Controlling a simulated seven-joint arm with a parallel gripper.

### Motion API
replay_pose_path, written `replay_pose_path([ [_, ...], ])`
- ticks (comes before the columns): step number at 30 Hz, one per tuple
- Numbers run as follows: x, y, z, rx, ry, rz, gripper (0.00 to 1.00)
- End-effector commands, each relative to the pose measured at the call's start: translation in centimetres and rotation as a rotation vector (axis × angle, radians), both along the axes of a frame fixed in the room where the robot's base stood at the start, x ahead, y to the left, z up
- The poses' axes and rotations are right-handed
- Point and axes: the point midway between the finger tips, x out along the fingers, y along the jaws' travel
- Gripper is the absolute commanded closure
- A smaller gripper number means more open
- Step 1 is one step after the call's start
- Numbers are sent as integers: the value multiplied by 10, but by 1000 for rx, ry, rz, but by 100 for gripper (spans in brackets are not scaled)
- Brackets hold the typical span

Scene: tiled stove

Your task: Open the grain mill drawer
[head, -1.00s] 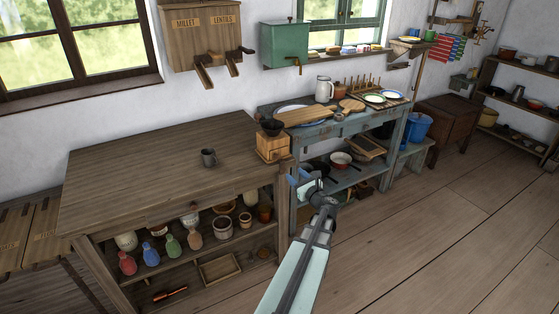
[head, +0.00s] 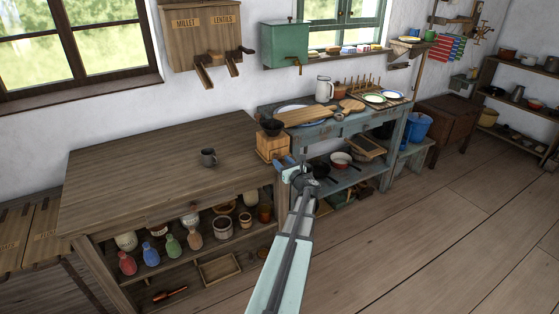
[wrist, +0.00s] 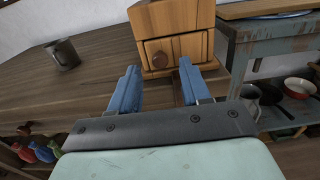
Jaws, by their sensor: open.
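The grain mill (head: 271,146) is a light wooden box with a dark bowl on top, at the right end of the brown table. In the wrist view the mill (wrist: 172,18) stands straight ahead, its drawer (wrist: 174,50) low on the front with a round wooden knob (wrist: 159,59). The drawer looks shut. My gripper (wrist: 158,82) is open and empty, its two blue fingers pointing at the drawer. The knob shows between the fingertips, nearer the left one; I cannot tell whether anything touches. In the head view my gripper (head: 285,165) is just right of and below the mill.
The brown table (head: 150,170) carries a dark metal mug (head: 209,157) left of the mill. A blue-grey table (head: 300,133) with boards, plates and a jug stands close on the right, with pans on its lower shelf. Open floor (head: 420,240) lies at front right.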

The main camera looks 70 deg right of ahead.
Motion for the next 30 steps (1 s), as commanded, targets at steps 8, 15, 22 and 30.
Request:
replay_pose_path([
  [8,18,-19,0,-1,1,0,53],
  [15,21,-21,0,-1,1,0,53],
  [22,21,-20,0,-1,1,0,62],
  [30,20,-20,0,-1,1,0,87],
])
